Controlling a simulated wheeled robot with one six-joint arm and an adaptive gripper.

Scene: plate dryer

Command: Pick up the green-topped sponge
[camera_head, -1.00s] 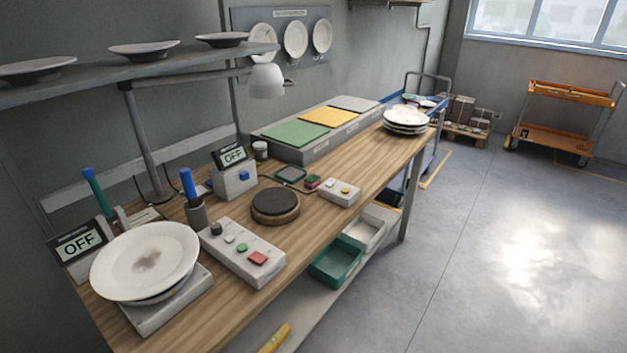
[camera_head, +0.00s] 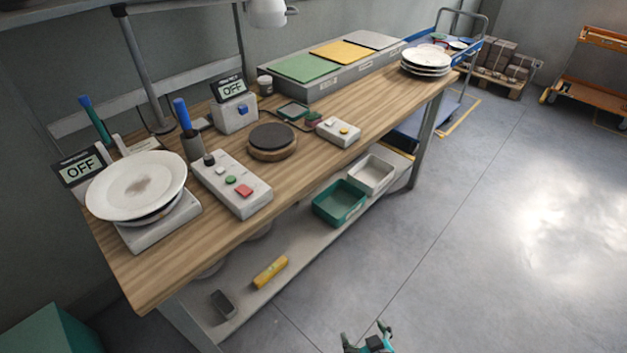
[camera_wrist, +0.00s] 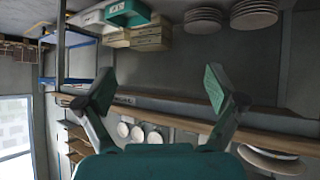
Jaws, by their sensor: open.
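A small block with a dark green top and a reddish side (camera_head: 314,118) lies on the wooden workbench (camera_head: 225,240), left of a small white button box. It may be the green-topped sponge, but it is too small to be sure. A flat dark-rimmed, grey-green pad (camera_head: 293,111) lies beside it. My gripper (camera_head: 367,334) shows at the bottom edge of the head view, low in front of the bench and well away from the block. In the wrist view my gripper (camera_wrist: 160,88) has its teal-padded fingers spread wide, with nothing between them. I cannot make out the sponge there.
A white button panel (camera_head: 231,184), a round dark turntable (camera_head: 272,141) and a plate on a scale (camera_head: 137,186) stand on the bench. Green (camera_head: 340,203) and white (camera_head: 371,174) bins sit on the lower shelf.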

